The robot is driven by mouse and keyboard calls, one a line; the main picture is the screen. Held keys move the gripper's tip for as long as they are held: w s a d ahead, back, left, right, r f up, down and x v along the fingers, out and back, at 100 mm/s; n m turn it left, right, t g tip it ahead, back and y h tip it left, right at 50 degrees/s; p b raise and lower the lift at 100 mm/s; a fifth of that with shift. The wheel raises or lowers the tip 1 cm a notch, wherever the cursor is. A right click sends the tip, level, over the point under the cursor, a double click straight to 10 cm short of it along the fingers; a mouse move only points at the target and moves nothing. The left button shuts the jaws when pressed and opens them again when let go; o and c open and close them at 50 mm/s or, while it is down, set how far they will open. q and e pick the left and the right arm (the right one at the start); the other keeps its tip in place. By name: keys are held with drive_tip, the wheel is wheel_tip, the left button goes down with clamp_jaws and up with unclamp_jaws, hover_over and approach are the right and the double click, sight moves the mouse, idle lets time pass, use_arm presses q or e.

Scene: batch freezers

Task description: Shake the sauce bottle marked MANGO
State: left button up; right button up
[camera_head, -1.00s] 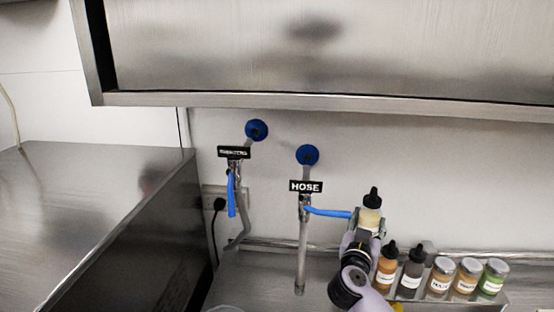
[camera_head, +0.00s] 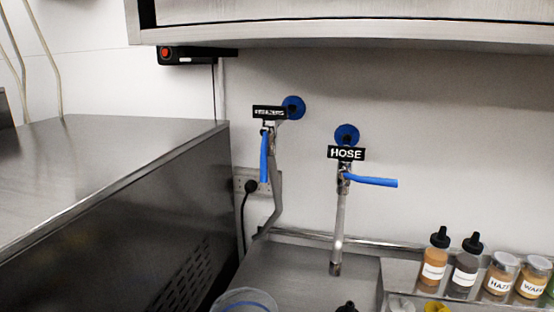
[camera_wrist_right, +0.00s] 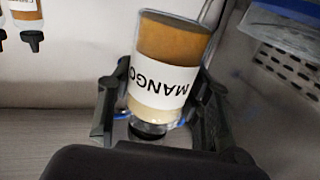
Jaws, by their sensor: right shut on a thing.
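The MANGO sauce bottle (camera_wrist_right: 172,40) is in the right wrist view, its label reading upside down. Its contents are orange-brown at the base end and pale toward the cap end. My right gripper (camera_wrist_right: 160,100) is shut on it, with dark fingers on both sides. The cap end points to the bottom of the picture, the same way as the shelf bottles' caps, with a slight tilt. In the head view, only a dark tip (camera_head: 347,307), apparently its cap, shows at the bottom edge. My left gripper is not in view.
An orange bottle (camera_head: 434,262) and a dark bottle (camera_head: 466,268) stand on the rack at right, beside several labelled jars (camera_head: 500,275). The HOSE tap (camera_head: 345,175) with its blue lever and another tap (camera_head: 268,140) are on the wall. A steel cabinet (camera_head: 110,200) stands left.

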drive_tip(key=d, duration=0.6)
drive_tip(key=a, duration=0.5)
drive_tip(key=shift+a+r, duration=0.1)
drive_tip(key=shift+a, duration=0.2)
drive_tip(key=d, duration=0.6)
drive_tip(key=a, duration=0.5)
drive_tip(key=shift+a, duration=0.4)
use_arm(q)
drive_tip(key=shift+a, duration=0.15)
use_arm(e)
drive_tip(key=d, duration=0.6)
drive_tip(key=shift+w, duration=0.15)
